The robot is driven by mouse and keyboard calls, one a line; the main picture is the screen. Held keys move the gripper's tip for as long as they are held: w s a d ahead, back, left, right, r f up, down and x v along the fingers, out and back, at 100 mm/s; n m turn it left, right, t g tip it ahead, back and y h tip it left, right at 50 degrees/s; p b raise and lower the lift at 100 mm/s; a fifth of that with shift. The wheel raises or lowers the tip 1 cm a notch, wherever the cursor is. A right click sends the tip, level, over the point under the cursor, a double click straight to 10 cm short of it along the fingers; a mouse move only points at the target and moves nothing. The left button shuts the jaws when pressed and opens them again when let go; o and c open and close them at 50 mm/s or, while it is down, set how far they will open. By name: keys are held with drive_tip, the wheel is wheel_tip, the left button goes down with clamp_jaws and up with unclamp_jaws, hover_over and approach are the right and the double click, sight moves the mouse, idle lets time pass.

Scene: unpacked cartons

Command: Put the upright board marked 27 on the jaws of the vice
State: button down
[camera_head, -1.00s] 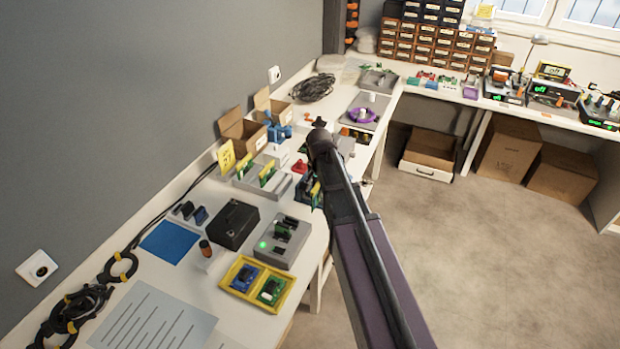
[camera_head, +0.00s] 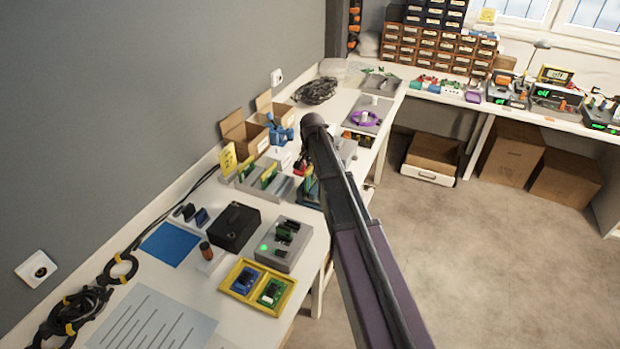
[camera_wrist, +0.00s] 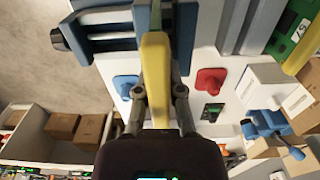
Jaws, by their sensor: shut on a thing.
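In the wrist view my gripper (camera_wrist: 158,98) is shut on a narrow yellow-edged board (camera_wrist: 155,62), seen nearly edge-on; no number can be read on it. The board's far end overlaps the blue vice (camera_wrist: 108,22) with grey bars and a dark round knob. Whether board and vice touch cannot be told.
A grey rack (camera_head: 272,186) with yellow-edged boards stands left of the vice. Red (camera_wrist: 210,80) and blue (camera_wrist: 126,84) pieces lie close to my gripper. A small blue device with a lever (camera_wrist: 268,128) and a white box (camera_wrist: 272,88) are at the right.

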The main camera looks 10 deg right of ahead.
sight(311, 178)
drive_tip(key=shift+w, duration=0.6)
drive_tip(key=shift+f+b, duration=1.8)
drive_tip(key=shift+f, duration=0.25)
drive_tip(key=c, duration=0.7)
unclamp_jaws()
drive_tip(key=shift+r, duration=0.2)
wheel_tip(311, 178, up, 12)
drive_tip(key=p, duration=1.2)
